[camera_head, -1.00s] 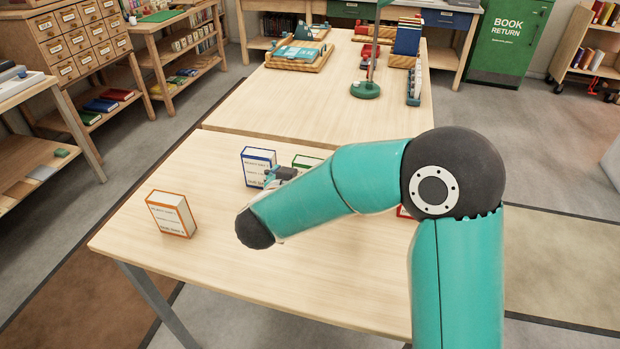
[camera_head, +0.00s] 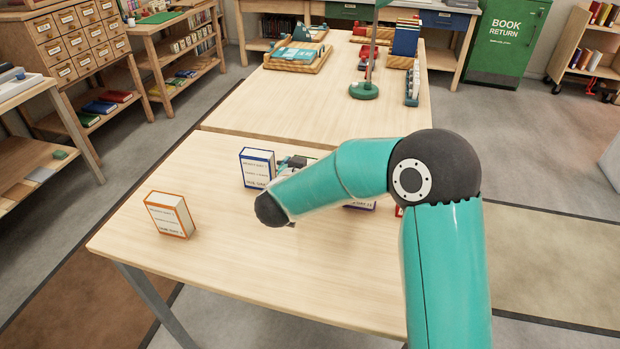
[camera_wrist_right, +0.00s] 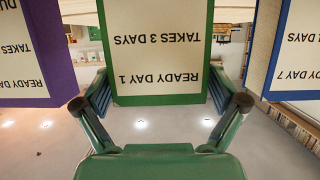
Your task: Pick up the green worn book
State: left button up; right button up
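The green-edged book (camera_wrist_right: 158,50) stands upright in the middle of the right wrist view, which shows it upside down. Its pale face reads "READY DAY 1, TAKES 3 DAYS". My right gripper (camera_wrist_right: 160,101) is open, with one finger on each side of the book's edge and a small gap visible beside it. In the head view my right gripper (camera_head: 292,163) is beside the blue-edged book and my arm hides nearly all of the green book. My left gripper is in neither view.
A blue-edged book (camera_head: 257,168) stands close on the left, also in the wrist view (camera_wrist_right: 296,50). A purple-edged book (camera_wrist_right: 30,55) is on the other side. An orange-edged book (camera_head: 170,215) stands at the table's left. The table's front (camera_head: 270,270) is clear.

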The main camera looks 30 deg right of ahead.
jog(key=c, duration=0.8)
jog(key=shift+c, duration=0.5)
jog(key=shift+r, duration=0.15)
